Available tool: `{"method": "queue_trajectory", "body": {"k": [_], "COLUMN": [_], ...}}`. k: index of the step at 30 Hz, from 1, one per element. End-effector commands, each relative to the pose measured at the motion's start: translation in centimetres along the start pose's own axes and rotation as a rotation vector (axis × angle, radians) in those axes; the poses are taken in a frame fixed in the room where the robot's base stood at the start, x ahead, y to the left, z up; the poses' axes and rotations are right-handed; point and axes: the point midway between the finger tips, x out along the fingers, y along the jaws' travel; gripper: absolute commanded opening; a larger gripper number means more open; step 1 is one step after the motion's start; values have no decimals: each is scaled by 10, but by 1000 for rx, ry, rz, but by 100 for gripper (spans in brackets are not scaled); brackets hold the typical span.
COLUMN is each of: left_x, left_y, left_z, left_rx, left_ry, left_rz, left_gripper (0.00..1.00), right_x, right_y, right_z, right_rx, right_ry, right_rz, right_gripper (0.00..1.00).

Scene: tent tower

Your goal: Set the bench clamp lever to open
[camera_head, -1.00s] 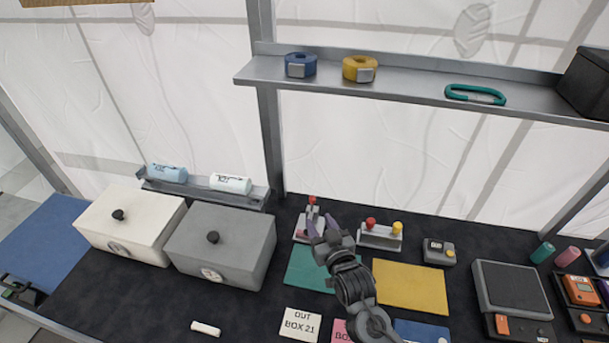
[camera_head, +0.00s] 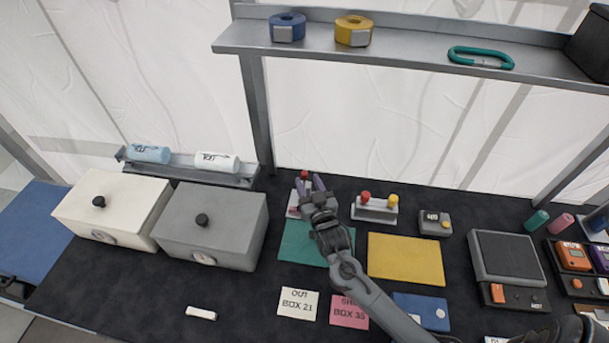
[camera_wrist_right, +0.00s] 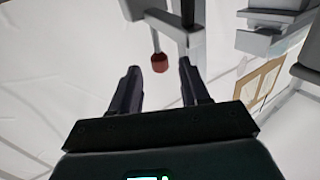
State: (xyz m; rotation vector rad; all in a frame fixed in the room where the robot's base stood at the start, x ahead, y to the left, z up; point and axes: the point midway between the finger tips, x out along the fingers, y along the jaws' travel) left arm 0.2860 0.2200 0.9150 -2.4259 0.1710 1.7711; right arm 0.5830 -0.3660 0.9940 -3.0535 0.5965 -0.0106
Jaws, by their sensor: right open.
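The bench clamp is a small pale device (camera_head: 293,203) at the back of the dark bench. Its lever ends in a red knob (camera_head: 304,174), which also shows in the right wrist view (camera_wrist_right: 159,62) on a thin grey stem. My right gripper (camera_head: 308,183) is open and empty at the clamp, its fingers hiding part of the body and lever. In the right wrist view the knob appears between the two fingertips, slightly beyond them; I cannot tell whether they touch it. My left gripper is out of view.
A block with red and yellow knobs (camera_head: 374,208) stands close to the right of the clamp. A grey lidded box (camera_head: 212,228) is on the left. A shelf (camera_head: 420,66) hangs above the back. Green (camera_head: 297,240) and yellow (camera_head: 405,258) mats lie in front.

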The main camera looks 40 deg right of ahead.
Motion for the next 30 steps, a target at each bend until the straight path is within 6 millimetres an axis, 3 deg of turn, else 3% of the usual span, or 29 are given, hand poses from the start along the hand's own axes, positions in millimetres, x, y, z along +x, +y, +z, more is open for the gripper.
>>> {"method": "queue_trajectory", "body": {"k": [3, 9, 21, 23, 30], "left_x": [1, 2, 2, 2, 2], "left_y": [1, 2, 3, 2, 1], "left_z": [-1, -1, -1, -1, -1], "left_rx": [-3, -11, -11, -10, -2], "left_ry": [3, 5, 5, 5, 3], "left_rz": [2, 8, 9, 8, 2], "left_gripper": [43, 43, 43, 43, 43], "right_x": [18, 35, 40, 40, 40], "right_y": [0, 0, 0, 0, 0], "right_z": [0, 0, 0, 0, 0], "right_rx": [0, 0, 0, 0, 0], "right_ry": [1, 0, -1, -1, -1], "right_rz": [0, -1, 0, 0, 0], "right_gripper": [46, 46, 46, 40, 3]}}
